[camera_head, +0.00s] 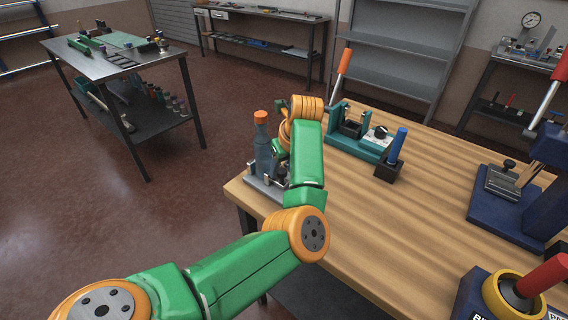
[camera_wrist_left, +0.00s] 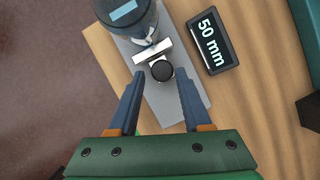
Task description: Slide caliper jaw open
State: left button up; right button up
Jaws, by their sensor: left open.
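The caliper's silver jaw (camera_wrist_left: 152,52) with a round black knob (camera_wrist_left: 162,70) sits on a grey base plate (camera_wrist_left: 188,98) in the left wrist view. The jaw is against or very close to a blue-grey bottle (camera_wrist_left: 125,18); contact is unclear. My left gripper (camera_wrist_left: 159,75) is open, its two blue-grey fingers on either side of the knob with gaps visible. In the head view the bottle (camera_head: 264,155) with its orange cap stands on the plate at the table's left corner. My left arm partly hides the caliper there. My right gripper is not in view.
A dark display reading "50 mm" (camera_wrist_left: 212,41) lies beside the plate. Blue presses occupy the table's right side. The middle of the wooden table (camera_head: 400,230) is clear.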

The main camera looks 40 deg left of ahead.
pick_arm(q)
jog(key=shift+a+f, duration=0.15)
jog(key=shift+f, duration=0.2)
jog(key=shift+w+f, duration=0.25)
grip_shut()
jog(key=shift+a+r, duration=0.1)
jog(key=shift+r, duration=0.05)
dwell(0.8)
